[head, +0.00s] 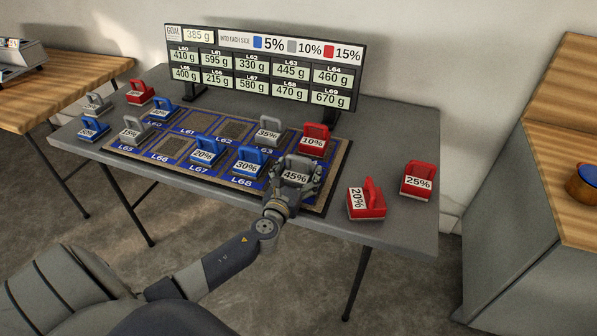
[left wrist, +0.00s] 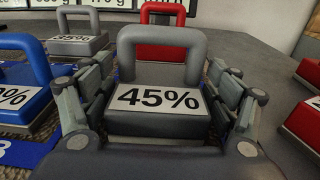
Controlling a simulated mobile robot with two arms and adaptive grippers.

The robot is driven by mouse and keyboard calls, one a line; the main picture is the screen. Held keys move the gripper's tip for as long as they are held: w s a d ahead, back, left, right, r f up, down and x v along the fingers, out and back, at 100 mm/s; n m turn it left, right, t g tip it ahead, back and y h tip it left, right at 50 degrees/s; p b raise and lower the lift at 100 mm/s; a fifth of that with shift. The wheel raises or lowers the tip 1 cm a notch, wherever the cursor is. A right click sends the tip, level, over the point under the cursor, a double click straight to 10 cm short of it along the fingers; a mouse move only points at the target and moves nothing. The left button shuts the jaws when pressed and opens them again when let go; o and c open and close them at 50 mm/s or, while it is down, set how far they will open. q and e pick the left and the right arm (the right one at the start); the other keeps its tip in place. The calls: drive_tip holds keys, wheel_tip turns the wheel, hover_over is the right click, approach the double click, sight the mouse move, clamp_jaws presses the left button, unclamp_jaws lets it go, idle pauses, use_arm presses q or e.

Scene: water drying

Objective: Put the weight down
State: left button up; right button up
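The grey 45% weight (head: 295,176) is upright at the front right cell of the dark mat (head: 327,185), with its label facing me. It looks to be resting on the mat or very close above it. In the left wrist view the 45% weight (left wrist: 160,98) fills the middle, its handle standing up. My left gripper (head: 297,183) reaches it from the front. Its fingers (left wrist: 160,85) stand on both sides of the weight, with a narrow gap showing beside the handle, so it looks open around it. The underside of the weight is hidden. My right gripper is not in view.
The blue 30% weight (head: 248,165) stands just left, the red 10% weight (head: 313,139) and grey 35% weight (head: 269,131) behind. Red 20% (head: 365,200) and 25% (head: 417,181) weights stand right, off the mat. A display board (head: 262,66) stands behind.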

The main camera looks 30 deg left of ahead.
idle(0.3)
use_arm(q)
drive_tip(key=shift+r, duration=0.2)
drive_tip(key=v, duration=1)
drive_tip(key=shift+s+f, duration=0.2)
drive_tip(key=shift+v, duration=0.85)
drive_tip(key=shift+r, duration=0.1)
